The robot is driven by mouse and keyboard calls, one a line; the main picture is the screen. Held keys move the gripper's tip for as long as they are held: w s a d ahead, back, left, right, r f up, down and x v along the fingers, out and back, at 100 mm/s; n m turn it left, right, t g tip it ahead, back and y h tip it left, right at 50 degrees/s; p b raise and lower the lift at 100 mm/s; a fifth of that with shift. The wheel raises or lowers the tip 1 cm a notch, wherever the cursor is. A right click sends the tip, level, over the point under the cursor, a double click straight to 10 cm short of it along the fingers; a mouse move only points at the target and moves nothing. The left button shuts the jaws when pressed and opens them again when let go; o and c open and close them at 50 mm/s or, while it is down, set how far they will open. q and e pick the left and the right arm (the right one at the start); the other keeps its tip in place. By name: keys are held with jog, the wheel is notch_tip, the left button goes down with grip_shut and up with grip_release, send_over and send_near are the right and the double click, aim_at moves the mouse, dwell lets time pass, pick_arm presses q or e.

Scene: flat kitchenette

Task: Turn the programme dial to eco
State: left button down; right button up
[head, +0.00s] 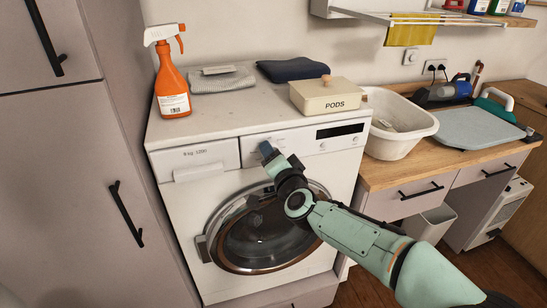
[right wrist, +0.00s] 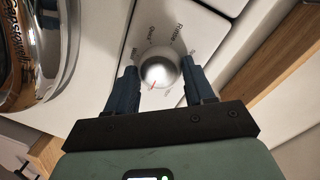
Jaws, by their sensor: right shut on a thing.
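The programme dial (right wrist: 158,72) is a round silver knob with a red pointer line on the washing machine's white panel. In the right wrist view the line points down and slightly left, toward my gripper's palm. Small programme names are printed around the dial; I cannot read eco among them. My right gripper (right wrist: 160,78) is shut on the dial, one blue finger on each side. In the head view my right gripper (head: 267,150) is at the washing machine (head: 180,222) front panel and hides the dial. My left gripper is not in view.
An orange spray bottle (head: 172,85), folded cloths (head: 222,80) and a PODS box (head: 328,95) stand on the machine. A white basin (head: 400,140) is on the counter to the right. The round door (head: 265,240) is below my right arm.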

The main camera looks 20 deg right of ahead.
jog(key=o, duration=1)
jog(key=s, duration=0.4)
jog(key=s+r, duration=0.1)
jog(key=s, duration=0.4)
jog(key=s+p, duration=0.1)
jog(key=s, duration=0.3)
jog(key=shift+s+d+r, duration=0.2)
jog(key=shift+d+r, duration=0.05)
